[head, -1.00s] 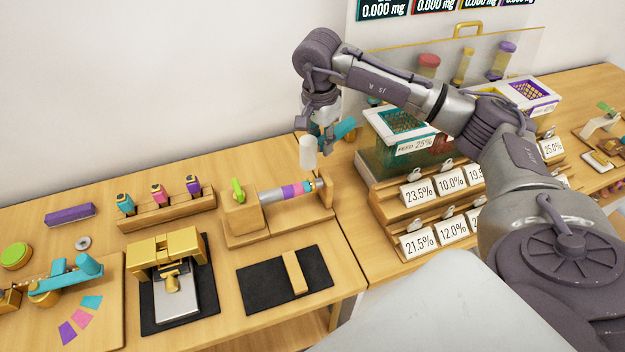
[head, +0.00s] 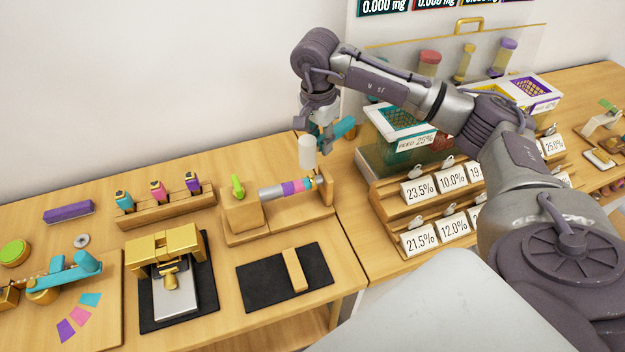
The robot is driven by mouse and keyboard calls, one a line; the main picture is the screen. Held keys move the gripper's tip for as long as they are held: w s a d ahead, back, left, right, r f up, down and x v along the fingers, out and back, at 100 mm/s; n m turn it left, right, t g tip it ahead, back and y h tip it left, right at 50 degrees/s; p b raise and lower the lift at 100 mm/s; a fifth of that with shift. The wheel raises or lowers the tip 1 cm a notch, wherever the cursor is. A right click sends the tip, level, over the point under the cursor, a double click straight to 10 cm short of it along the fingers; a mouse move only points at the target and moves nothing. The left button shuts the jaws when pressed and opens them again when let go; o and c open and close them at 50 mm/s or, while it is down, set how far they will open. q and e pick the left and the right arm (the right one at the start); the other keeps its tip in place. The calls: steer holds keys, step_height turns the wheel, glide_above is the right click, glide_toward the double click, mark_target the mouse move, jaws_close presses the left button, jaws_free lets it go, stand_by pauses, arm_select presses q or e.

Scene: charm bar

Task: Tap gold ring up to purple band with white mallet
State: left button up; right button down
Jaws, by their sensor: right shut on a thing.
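A horizontal silver rod (head: 271,194) is held between a wooden block and a wooden end post. It carries a purple band (head: 288,189), then pink and teal bands. A small gold ring (head: 318,181) shows at the right end of the bands, by the post; the gap between ring and bands is too small to tell. My right gripper (head: 325,141) is shut on the white mallet, whose white head (head: 306,152) hangs just above the rod's right end, seemingly apart from the ring. Its teal handle (head: 346,126) sticks out to the right. My left gripper is not in view.
A green lever (head: 237,188) stands on the wooden block. A gold press (head: 165,245) on a black mat is front left, and a black mat (head: 260,286) is in front. Price-card racks (head: 420,220) and a teal bin are right.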

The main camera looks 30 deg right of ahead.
mark_target(321, 167)
arm_select(q)
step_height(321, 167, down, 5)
steer(key=b, duration=0.4)
arm_select(e)
step_height(321, 167, down, 6)
steer(key=shift+r, duration=0.1)
steer(key=shift+r+p, duration=0.6)
steer(key=shift+p, duration=0.15)
step_height(321, 167, up, 5)
steer(key=p, duration=0.3)
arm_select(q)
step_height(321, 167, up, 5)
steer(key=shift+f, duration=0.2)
arm_select(e)
steer(key=c, duration=1.7)
jaws_free()
jaws_close()
steer(key=shift+a, duration=0.1)
